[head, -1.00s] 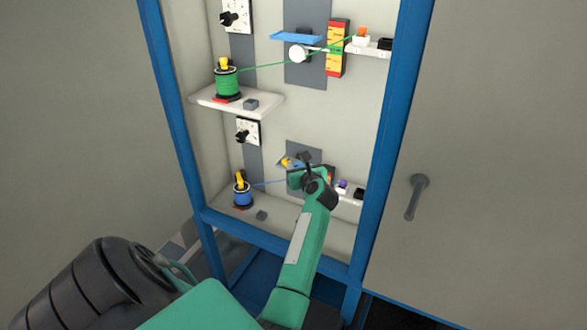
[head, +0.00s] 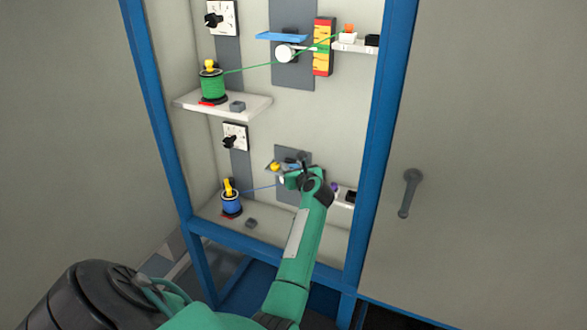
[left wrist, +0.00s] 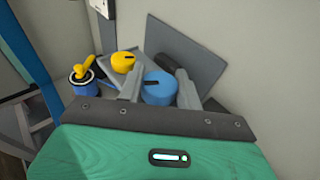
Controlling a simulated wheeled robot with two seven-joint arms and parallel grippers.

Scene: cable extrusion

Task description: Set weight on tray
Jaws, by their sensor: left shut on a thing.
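My left gripper (head: 293,173) is at the lower part of the blue-framed cabinet. In the left wrist view, its two grey fingers (left wrist: 158,90) are shut on a round blue weight (left wrist: 159,87) with a dark slot in its top. A yellow weight (left wrist: 123,62) with a dark slot sits on the small grey tray (left wrist: 111,79), just left of the blue weight. The yellow weight also shows in the head view (head: 275,167), left of the gripper. I cannot tell whether the blue weight touches the tray. My right gripper is not in view.
A blue spool (head: 231,204) stands lower left, its blue cable running toward the gripper. A green spool (head: 212,88) stands on a white shelf (head: 255,104) above. A blue tray (head: 281,37) is higher up. Blue posts (head: 377,150) flank the opening.

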